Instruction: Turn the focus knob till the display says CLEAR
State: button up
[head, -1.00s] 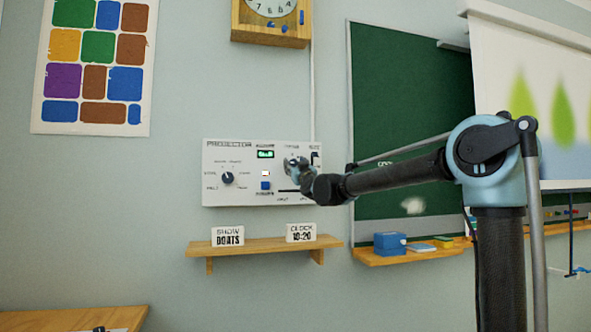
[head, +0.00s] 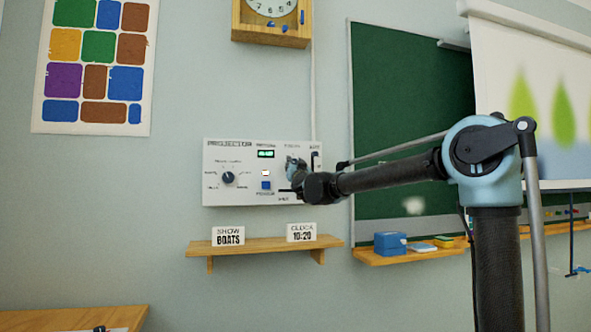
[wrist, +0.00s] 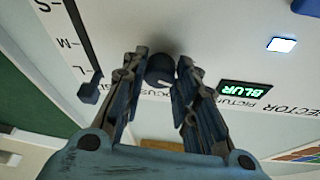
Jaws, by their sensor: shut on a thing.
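The white projector panel (head: 222,195) hangs on the wall. Its display (head: 265,153) is lit green and reads BLUR in the wrist view (wrist: 245,88). My gripper (head: 294,168) is at the panel's right part, to the right of the display. In the wrist view, my gripper (wrist: 160,80) is shut on the dark round focus knob (wrist: 160,68), with one finger on each side and a pale mark on the knob. My gripper hides the knob in the head view. The projection screen (head: 545,60) shows soft-edged green shapes.
The panel also bears a dark dial (head: 228,177), a blue button (head: 266,185), and a slider (wrist: 90,88) beside an S-M-L scale, close to my gripper. Below is a wooden shelf (head: 265,244) with BOATS and 10:20 cards. A chalkboard (head: 410,100) lies behind my arm.

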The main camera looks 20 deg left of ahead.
jog(key=m+h, duration=0.1)
jog(key=m, duration=0.2)
jog(key=m+h, duration=0.2)
jog(key=m, duration=0.1)
jog(key=shift+m, duration=0.3)
jog(key=shift+r+m+h, duration=0.1)
jog(key=shift+m+h, duration=0.2)
jog(key=o, duration=1)
jog(key=shift+s, duration=0.25)
jog(key=v, duration=1.1)
jog(key=shift+s+d+f, duration=0.15)
jog(key=shift+f, duration=0.2)
